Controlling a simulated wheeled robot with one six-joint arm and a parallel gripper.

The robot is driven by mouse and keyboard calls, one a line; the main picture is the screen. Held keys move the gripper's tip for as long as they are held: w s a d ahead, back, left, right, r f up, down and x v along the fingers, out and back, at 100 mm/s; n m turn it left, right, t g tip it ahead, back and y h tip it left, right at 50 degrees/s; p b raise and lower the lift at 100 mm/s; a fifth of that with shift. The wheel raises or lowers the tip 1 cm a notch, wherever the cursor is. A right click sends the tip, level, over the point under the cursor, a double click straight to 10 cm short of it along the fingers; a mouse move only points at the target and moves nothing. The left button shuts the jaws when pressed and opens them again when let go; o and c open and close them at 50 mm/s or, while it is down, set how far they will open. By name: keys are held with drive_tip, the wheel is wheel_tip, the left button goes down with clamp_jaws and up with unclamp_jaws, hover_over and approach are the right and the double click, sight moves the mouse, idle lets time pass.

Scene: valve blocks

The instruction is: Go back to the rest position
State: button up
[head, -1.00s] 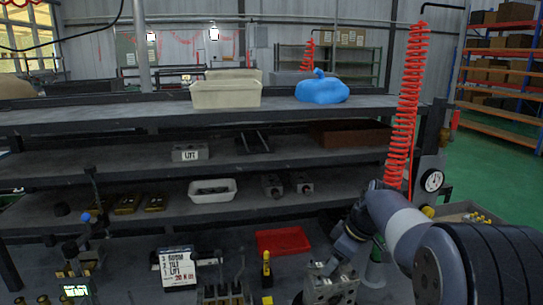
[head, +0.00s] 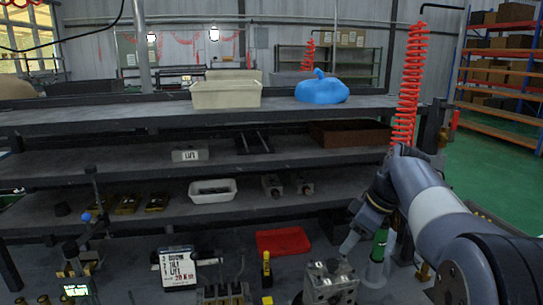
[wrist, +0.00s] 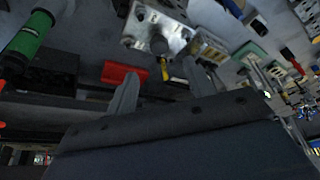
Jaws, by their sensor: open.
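My gripper (head: 350,242) hangs at the right of the head view, above and behind the metal valve block (head: 330,283) on the bench. In the wrist view my gripper (wrist: 160,72) shows two grey fingers spread apart with nothing held between them. The valve block also shows in the wrist view (wrist: 158,30), apart from the fingers. My arm is bent, its elbow raised at the right of the head view.
A green cylinder (head: 380,244) stands close right of my gripper. A red tray (head: 283,241), a yellow-and-black tool (head: 266,268) and a lettered sign (head: 178,268) are on the bench. Shelves hold a cream bin (head: 226,95) and blue bag (head: 322,90). A red coiled hose (head: 408,85) hangs at right.

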sight(332, 262)
drive_tip(key=x, duration=0.9)
drive_tip(key=shift+w+m, duration=0.1)
drive_tip(key=shift+m, duration=0.2)
drive_tip(key=shift+a+m+t+h, duration=0.1)
drive_tip(key=shift+m+t+h, duration=0.2)
drive_tip(key=shift+m, duration=0.4)
drive_tip(key=m, duration=0.2)
drive_tip(key=m+t+h, duration=0.1)
drive_tip(key=m, duration=0.2)
drive_tip(key=shift+a+h+p, duration=0.1)
drive_tip(key=shift+h+p, duration=0.2)
drive_tip(key=shift+p, duration=0.05)
drive_tip(key=shift+a+m+h+b, duration=0.15)
drive_tip(key=shift+m+h, duration=0.5)
drive_tip(key=shift+m, duration=1.05)
drive_tip(key=shift+a+m+h+b, duration=0.2)
drive_tip(key=shift+m+h, duration=0.45)
drive_tip(key=shift+m, duration=1.05)
drive_tip(key=shift+s+d+r, duration=0.15)
drive_tip(key=shift+s+r, duration=0.1)
drive_tip(key=v, duration=0.5)
drive_tip(key=shift+s+r, duration=0.1)
drive_tip(key=shift+r, duration=0.1)
drive_tip(key=shift+s, duration=0.15)
